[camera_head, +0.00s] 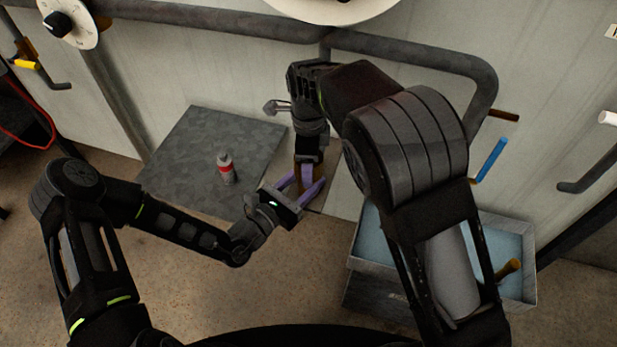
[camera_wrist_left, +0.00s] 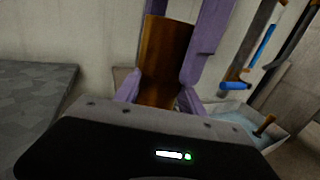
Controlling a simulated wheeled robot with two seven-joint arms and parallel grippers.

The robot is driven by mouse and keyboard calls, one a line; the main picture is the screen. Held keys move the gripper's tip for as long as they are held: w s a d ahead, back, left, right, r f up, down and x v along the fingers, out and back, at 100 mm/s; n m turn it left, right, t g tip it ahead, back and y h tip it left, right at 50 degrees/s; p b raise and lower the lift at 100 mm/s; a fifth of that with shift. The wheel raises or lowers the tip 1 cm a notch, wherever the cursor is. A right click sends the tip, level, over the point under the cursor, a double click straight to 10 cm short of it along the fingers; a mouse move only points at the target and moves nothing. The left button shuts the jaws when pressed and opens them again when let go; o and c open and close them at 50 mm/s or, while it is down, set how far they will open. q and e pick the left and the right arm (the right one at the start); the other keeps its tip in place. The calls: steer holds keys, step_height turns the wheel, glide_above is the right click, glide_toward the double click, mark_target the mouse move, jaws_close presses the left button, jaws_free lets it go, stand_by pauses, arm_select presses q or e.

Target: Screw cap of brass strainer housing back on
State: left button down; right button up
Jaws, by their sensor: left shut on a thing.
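A brown, brass-coloured piece (camera_wrist_left: 165,60) stands upright between purple fingers in the left wrist view; I cannot tell whether it is the cap, the housing or both. My left gripper (camera_head: 307,187) is shut on its lower part, with a finger on each side (camera_wrist_left: 160,95). My right arm reaches down from above in the head view, and its gripper (camera_head: 308,170) is at the same piece. Purple fingers from above flank the piece's upper part in the wrist view. I cannot tell whether they touch it. The arms hide most of the piece in the head view.
A grey metal plate (camera_head: 190,150) lies left of the grippers with a small red-and-grey bottle (camera_head: 227,170) on it. A blue-lined metal bin (camera_head: 520,265) stands right. Grey pipes (camera_head: 400,52) and a silver lever (camera_head: 276,107) are along the wall. A blue-handled valve (camera_head: 490,160) juts out right.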

arm_select(q)
steer(key=shift+s+d, duration=0.1)
arm_select(e)
steer(key=m, duration=0.2)
steer(key=shift+m, duration=0.3)
steer(key=o, duration=1.6)
steer(key=shift+c, duration=0.2)
steer(key=shift+r, duration=2.25)
steer(key=shift+c, duration=0.6)
